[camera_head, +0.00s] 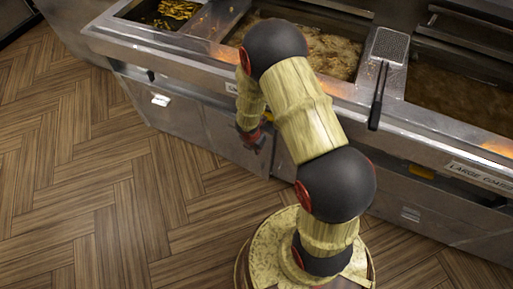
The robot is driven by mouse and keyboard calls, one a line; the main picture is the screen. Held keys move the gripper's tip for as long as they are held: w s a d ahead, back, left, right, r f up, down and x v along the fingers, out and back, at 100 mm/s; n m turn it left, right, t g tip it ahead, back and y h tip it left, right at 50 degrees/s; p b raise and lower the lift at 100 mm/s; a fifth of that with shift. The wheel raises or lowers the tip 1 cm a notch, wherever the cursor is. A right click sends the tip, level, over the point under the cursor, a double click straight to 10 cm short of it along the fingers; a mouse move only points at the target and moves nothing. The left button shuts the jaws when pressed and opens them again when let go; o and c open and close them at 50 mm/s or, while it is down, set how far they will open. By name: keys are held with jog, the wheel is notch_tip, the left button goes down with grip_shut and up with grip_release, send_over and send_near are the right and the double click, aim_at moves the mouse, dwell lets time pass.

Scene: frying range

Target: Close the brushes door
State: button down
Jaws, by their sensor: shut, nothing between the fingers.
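My gripper (259,146) is shut and empty. It points down in front of the metal cabinet fronts under the fryer counter, close to a middle door panel (222,133). I cannot tell whether it touches that panel. No label for brushes is readable, so I cannot tell which door is the brushes door. My arm hides part of the fronts to the right of the gripper.
The fryer counter (105,40) runs across the top, with fry vats (335,55) and a long-handled basket (388,50). A sign (480,178) starts with "LARGE". Another handle (410,214) sits on the right front. The wooden floor (90,190) at left is clear.

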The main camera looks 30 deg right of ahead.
jog(key=shift+w+d+f+b, duration=0.25)
jog(key=shift+w+d+f, duration=0.2)
jog(key=shift+d+f, duration=0.2)
jog(key=shift+w+d+f+b, duration=0.3)
jog(key=shift+w+d+f, duration=0.15)
jog(key=shift+d, duration=0.25)
jog(key=shift+w+d+f+b, duration=0.25)
jog(key=shift+w+d+f, duration=0.15)
jog(key=shift+d+f, duration=0.3)
jog(key=shift+w+d+n+p, duration=0.2)
jog(key=shift+w+d+p, duration=0.1)
jog(key=shift+d+p, duration=0.25)
jog(key=shift+w+d+n+p, duration=0.2)
jog(key=shift+w+d+p, duration=0.15)
jog(key=shift+d, duration=0.25)
jog(key=shift+a, duration=0.1)
